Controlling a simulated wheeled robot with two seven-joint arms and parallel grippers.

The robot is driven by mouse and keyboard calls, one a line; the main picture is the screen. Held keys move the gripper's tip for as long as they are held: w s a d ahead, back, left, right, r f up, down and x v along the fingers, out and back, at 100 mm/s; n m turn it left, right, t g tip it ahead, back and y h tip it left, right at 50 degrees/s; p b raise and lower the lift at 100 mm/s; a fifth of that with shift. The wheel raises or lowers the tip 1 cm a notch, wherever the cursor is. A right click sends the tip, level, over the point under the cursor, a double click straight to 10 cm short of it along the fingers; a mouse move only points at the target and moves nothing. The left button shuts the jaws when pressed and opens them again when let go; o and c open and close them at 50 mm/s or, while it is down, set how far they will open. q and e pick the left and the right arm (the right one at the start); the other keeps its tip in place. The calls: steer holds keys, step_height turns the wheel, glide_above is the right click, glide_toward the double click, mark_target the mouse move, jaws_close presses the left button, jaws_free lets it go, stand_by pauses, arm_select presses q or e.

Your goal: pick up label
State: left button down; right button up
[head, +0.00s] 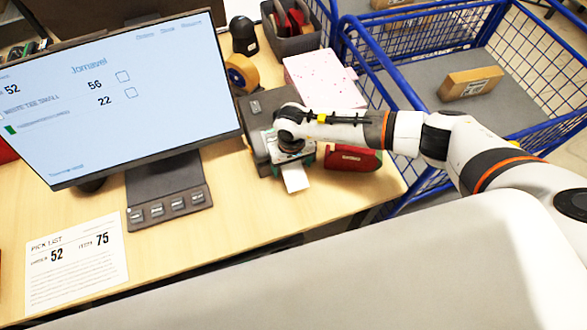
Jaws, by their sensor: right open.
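A small white label (295,177) sticks out of the front of a dark grey label printer (257,112) on the wooden desk. My right gripper (291,160) is over the front of the printer, just above the label. Its arm comes in from the right. The wrist hides the fingers and part of the printer, so I cannot tell whether the fingers touch the label. The gripper is open. My left gripper is not in view.
A red stapler-like object (352,158) lies close right of the gripper. A monitor (120,90) stands at the left, with a pick list (76,262) in front. A pink box (325,80) is behind. A blue wire cart (500,30) holds a cardboard box (470,83).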

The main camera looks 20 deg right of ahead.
mark_target(292, 167)
steer(key=c, duration=0.7)
steer(key=shift+c, duration=0.2)
step_height(292, 167, up, 8)
steer(key=b, duration=0.2)
steer(key=shift+r+b, duration=0.15)
steer(key=shift+b, duration=0.25)
step_height(292, 167, up, 7)
steer(key=s+p, duration=0.3)
steer(key=shift+d, duration=0.1)
